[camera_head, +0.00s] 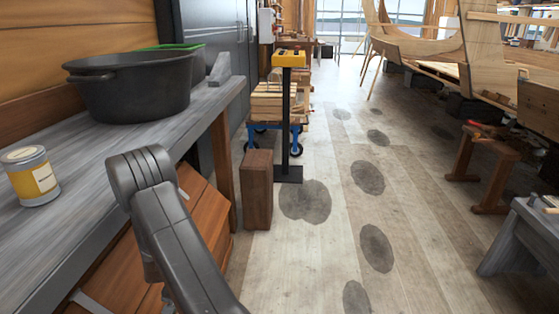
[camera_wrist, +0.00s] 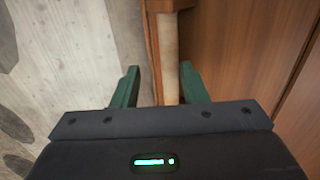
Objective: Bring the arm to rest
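My arm (camera_head: 165,215), dark grey, rises in front of the workbench in the head view, with a bent joint near the bench edge. My gripper is out of sight there. In the wrist view my gripper (camera_wrist: 160,85) has two green fingers standing apart. A pale, narrow wooden edge (camera_wrist: 168,60) shows between them, apparently beyond the fingers. I cannot tell how far away it is. I see nothing held.
The grey workbench (camera_head: 80,225) carries a black pot (camera_head: 130,88) and a yellow-labelled tin (camera_head: 30,177). A brown wooden block (camera_head: 257,190) and a yellow-topped post (camera_head: 287,120) stand on the floor beyond. Stained floor (camera_head: 330,250) lies open to the right, before a sawhorse (camera_head: 485,165).

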